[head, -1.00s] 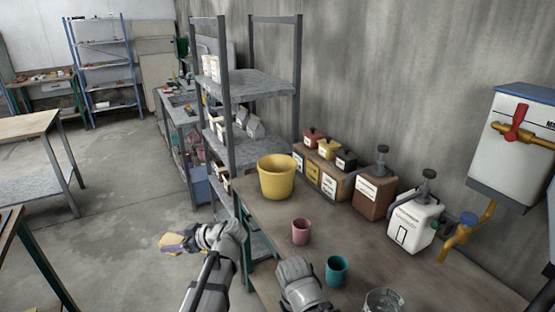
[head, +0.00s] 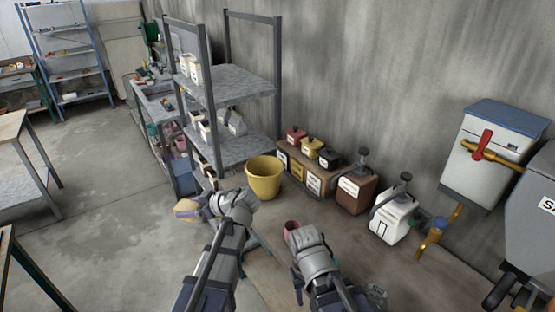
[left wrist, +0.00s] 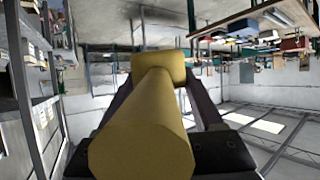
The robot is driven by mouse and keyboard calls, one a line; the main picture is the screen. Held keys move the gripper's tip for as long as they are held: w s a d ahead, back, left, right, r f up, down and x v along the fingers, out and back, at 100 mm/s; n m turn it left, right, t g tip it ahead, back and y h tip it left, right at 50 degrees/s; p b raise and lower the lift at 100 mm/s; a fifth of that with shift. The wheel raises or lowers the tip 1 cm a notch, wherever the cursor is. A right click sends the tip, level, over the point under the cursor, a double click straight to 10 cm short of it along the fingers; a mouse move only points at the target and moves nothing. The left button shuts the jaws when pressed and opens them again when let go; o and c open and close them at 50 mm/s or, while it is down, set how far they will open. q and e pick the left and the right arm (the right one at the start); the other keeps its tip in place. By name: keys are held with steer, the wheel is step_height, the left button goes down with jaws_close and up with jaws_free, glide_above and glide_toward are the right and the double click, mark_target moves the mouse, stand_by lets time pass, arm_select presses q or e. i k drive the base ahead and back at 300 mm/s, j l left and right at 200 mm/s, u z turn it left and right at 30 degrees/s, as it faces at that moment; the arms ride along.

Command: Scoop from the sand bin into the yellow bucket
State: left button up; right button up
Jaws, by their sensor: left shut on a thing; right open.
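The scoop's yellow handle (left wrist: 145,125) fills the middle of the left wrist view, between the fingers. Whether the scoop holds anything cannot be seen.
Small lidded containers (head: 312,150), a brown dispenser (head: 355,190) and a white dispenser (head: 393,215) line the wall. The grey shelf rack (head: 235,85) stands behind the bucket. Open floor lies left.

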mark_target(264, 172)
steer(key=j+z, duration=1.3)
steer(key=k+j+z, duration=0.15)
steer(key=j+z, duration=0.25)
steer(key=k+j+z, duration=0.15)
steer(key=j+z, duration=0.15)
steer(key=z, duration=0.15)
